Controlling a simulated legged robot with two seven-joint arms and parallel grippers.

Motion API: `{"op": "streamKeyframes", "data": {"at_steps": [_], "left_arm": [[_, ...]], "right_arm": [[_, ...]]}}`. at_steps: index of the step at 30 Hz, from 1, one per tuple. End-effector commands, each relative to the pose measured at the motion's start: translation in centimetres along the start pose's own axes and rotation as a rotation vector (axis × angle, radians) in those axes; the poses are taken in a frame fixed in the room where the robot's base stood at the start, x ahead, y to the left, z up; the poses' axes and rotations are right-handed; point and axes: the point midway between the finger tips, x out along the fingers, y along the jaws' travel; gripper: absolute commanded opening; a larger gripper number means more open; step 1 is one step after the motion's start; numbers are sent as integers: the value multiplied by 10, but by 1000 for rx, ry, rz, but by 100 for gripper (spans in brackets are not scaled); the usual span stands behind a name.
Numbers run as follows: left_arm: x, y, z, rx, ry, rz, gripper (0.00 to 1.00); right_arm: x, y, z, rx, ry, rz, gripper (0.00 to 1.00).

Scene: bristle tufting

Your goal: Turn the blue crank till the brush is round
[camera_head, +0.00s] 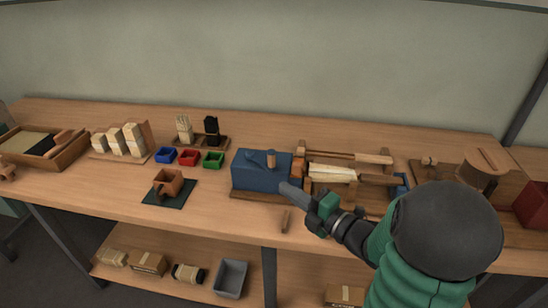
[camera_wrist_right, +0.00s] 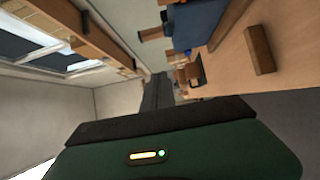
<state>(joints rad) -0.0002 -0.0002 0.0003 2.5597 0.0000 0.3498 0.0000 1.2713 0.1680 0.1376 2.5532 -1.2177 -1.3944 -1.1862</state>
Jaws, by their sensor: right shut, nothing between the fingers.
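A small blue part (camera_head: 401,187) shows at the frame's right end, partly hidden; I cannot tell which part is the crank. My right gripper (camera_head: 285,189) is shut and empty, its tips at the machine's lower right front corner; I cannot tell whether they touch. My left gripper is out of view.
A small wooden block (camera_head: 286,221) lies near the bench's front edge. Blue, red and green bins (camera_head: 188,158) and a wooden holder on a dark mat (camera_head: 169,189) are to the left. A round wooden piece (camera_head: 481,168) stands right. Free bench lies between mat and machine.

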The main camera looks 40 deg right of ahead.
Motion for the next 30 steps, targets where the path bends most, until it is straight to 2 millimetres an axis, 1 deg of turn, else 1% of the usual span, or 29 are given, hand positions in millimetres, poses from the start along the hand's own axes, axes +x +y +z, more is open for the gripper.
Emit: {"op": "streamKeyframes", "data": {"at_steps": [1, 2, 3, 8, 12, 13, 15, 19, 22, 30], "left_arm": [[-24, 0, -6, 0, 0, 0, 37], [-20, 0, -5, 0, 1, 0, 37], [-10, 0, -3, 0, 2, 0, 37], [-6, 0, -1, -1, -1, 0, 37], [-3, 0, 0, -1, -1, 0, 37], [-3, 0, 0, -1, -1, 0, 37], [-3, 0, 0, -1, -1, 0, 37], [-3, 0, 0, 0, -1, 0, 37], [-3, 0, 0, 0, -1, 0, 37], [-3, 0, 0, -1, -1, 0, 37]], "right_arm": [[4, 11, -2, 11, 1, -3, 0], [9, 5, -3, 6, 2, -3, 0], [19, -1, -3, -1, 4, -1, 0], [55, -2, -3, 0, 3, 1, 0], [83, -2, 1, 2, 0, 1, 0], [82, -1, 10, 1, -5, 1, 0], [84, -1, 22, 1, -5, 1, 0], [88, 0, 34, 1, -2, 1, 0], [89, 0, 38, 1, -1, 0, 0], [89, 0, 37, 0, -1, 0, 0]]}}
